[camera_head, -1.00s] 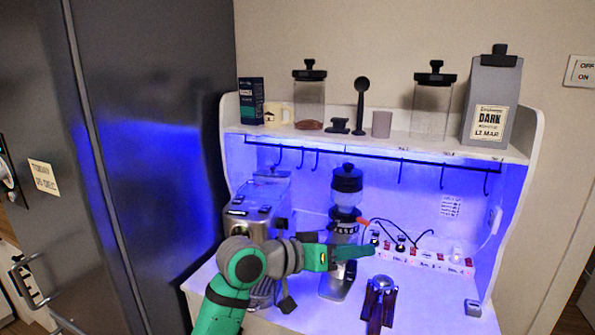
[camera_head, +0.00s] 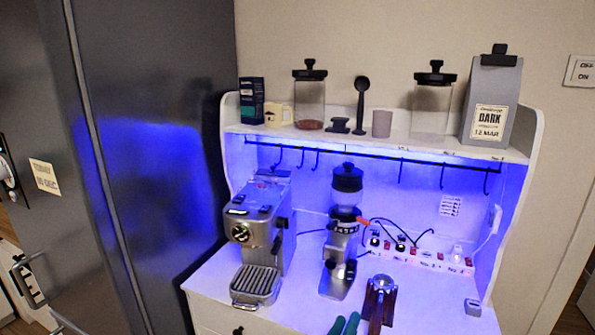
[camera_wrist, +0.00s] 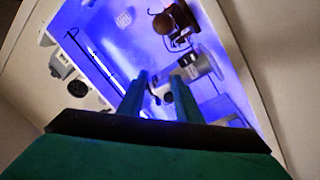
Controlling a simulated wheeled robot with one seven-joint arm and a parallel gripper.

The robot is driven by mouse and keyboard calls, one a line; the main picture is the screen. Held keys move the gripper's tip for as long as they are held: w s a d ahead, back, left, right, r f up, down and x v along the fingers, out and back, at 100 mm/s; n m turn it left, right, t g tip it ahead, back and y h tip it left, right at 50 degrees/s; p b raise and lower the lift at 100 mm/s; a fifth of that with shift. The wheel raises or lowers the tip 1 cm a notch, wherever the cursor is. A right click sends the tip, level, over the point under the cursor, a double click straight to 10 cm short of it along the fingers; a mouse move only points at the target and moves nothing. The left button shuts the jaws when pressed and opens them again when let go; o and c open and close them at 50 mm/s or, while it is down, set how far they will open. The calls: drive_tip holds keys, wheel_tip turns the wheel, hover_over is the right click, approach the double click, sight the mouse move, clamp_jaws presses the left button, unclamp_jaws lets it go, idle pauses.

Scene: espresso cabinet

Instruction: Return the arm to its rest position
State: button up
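My gripper (camera_head: 345,324) shows only as two green fingertips at the bottom edge of the head view, in front of the cabinet's counter. In the wrist view its two fingers (camera_wrist: 160,95) stand apart with nothing between them, so it is open and empty. The rest of my arm is out of the head view.
The espresso machine (camera_head: 259,228) and the grinder (camera_head: 341,255) stand on the white counter. A portafilter (camera_head: 379,300) lies just right of my fingertips. Jars, a mug (camera_head: 274,115) and a grey bag (camera_head: 491,100) stand on the shelf. A dark fridge (camera_head: 150,150) is at left.

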drive_tip(key=s+a+f+n+y, duration=0.1)
drive_tip(key=s+a+f+y, duration=0.25)
drive_tip(key=s+f, duration=0.6)
drive_tip(key=s+a+f+n+y, duration=0.2)
drive_tip(key=s+f+y, duration=0.3)
drive_tip(key=s+f, duration=0.45)
drive_tip(key=s+a+r+m, duration=0.1)
drive_tip(key=s+a+m, duration=0.2)
drive_tip(key=s, duration=0.8)
drive_tip(key=s+a+r+m+g, duration=0.1)
drive_tip(key=s+a+r+m, duration=0.1)
drive_tip(key=s, duration=1)
drive_tip(key=shift+s+a+m+y, duration=0.15)
drive_tip(key=shift+a+m+y, duration=0.3)
drive_tip(key=shift+m, duration=0.25)
